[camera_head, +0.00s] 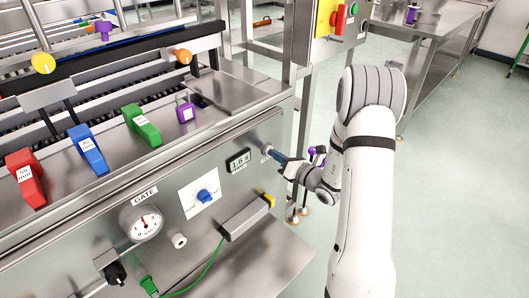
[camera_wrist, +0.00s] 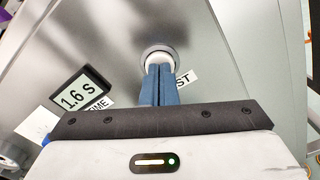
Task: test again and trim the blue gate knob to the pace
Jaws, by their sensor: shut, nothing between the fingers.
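The blue gate knob (camera_head: 205,196) sits on a white plate (camera_head: 190,207) on the machine's front panel. The round GATE gauge (camera_head: 146,223) is at its lower left; its needle points roughly upward. A time display (camera_wrist: 80,98) reads 1.6 S; it also shows in the head view (camera_head: 238,160). My gripper (camera_wrist: 159,72) is shut and empty. Its blue fingertips are at a round white button (camera_wrist: 158,55), touching or nearly so; they partly cover a label ending in "ST". In the head view my gripper (camera_head: 270,153) is right of the display.
Red (camera_head: 26,178), blue (camera_head: 88,150) and green (camera_head: 142,125) handles and a purple padlock-like piece (camera_head: 185,109) stand on the machine. A grey box (camera_head: 245,218) with a yellow end is below the knob. A control box (camera_head: 337,20) is behind. Open floor lies right.

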